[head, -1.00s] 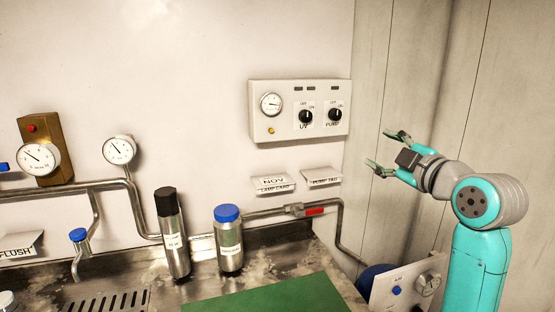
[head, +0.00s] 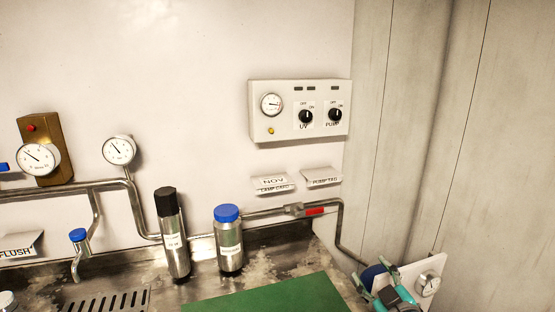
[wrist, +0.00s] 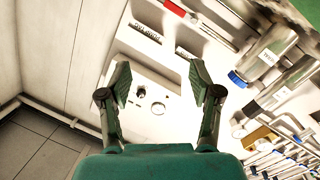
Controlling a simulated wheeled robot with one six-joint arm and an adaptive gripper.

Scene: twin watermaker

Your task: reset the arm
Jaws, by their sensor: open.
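My gripper (head: 374,277) is low at the bottom right of the head view, with its teal fingers apart and nothing between them. It overlaps the small white panel with a gauge (head: 429,284) there; I cannot tell whether they touch. In the wrist view my gripper (wrist: 160,80) shows two spread green fingers with dark joints. A white panel with round controls (wrist: 158,85) lies beyond the fingers. Most of my arm is out of the head view.
The UV and pump panel (head: 299,111) is on the wall above two cards (head: 273,184). A pipe with a red-handled valve (head: 313,211) runs below them. A black-capped bottle (head: 174,245) and a blue-capped bottle (head: 229,250) stand behind the green mat (head: 270,297).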

